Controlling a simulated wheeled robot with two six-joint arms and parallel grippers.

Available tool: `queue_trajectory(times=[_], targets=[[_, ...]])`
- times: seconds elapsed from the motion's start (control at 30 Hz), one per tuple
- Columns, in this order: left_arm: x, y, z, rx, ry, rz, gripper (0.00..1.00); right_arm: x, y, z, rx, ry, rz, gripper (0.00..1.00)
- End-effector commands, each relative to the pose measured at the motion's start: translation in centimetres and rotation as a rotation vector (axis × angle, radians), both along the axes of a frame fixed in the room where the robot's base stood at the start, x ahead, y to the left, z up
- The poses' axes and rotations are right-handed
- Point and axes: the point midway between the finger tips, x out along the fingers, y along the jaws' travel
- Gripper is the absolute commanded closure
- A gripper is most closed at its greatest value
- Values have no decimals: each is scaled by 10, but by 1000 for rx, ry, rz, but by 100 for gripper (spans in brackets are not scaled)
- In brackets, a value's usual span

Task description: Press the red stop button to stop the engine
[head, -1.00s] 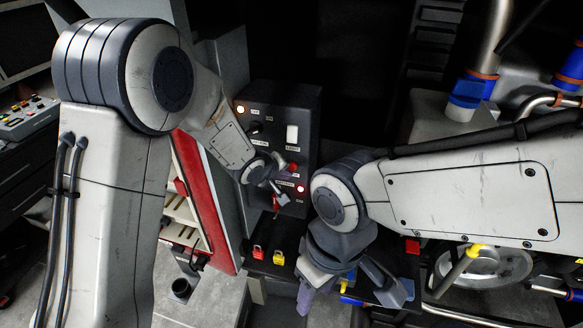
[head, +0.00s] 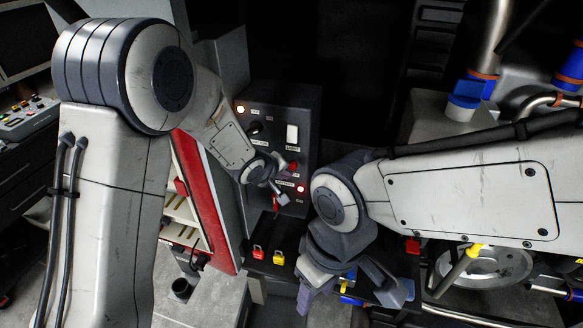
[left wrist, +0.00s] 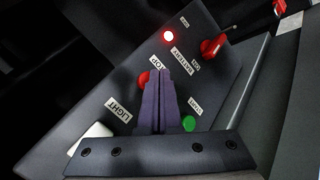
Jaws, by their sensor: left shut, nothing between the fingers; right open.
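The red stop button (left wrist: 144,78) sits on the dark control panel (left wrist: 125,100) beside a STOP label. In the left wrist view, my left gripper (left wrist: 160,72) is shut and empty, its purple fingertips over the button's right side and hiding part of it. I cannot tell whether they touch it. In the head view, the left gripper (head: 285,174) is in front of the panel (head: 312,125), and the button is mostly hidden. My right gripper (head: 355,296) is open and empty, lower and to the right of the panel.
The panel also has a green button (left wrist: 188,123), a red battery switch (left wrist: 213,46), a lit red lamp (left wrist: 168,36) and a white light switch (head: 292,134). Red and yellow padlocks (head: 278,258) lie below. Pipes crowd the right side.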

Motion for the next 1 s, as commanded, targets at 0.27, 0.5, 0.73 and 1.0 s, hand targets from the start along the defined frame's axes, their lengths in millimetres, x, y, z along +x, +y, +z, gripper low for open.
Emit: queue_trajectory(times=[0.27, 0.5, 0.73, 1.0], targets=[[0, 0, 0, 0, 0, 0, 100, 0, 0, 0, 0, 0, 0, 50], [4, -1, 1, 0, 2, 0, 100, 0, 0, 7, 0, 0, 0, 50], [8, -3, 0, 0, 0, 0, 100, 0, 0, 10, 0, 0, 0, 50], [8, -3, 0, 0, 0, 0, 100, 0, 0, 10, 0, 0, 0, 50]])
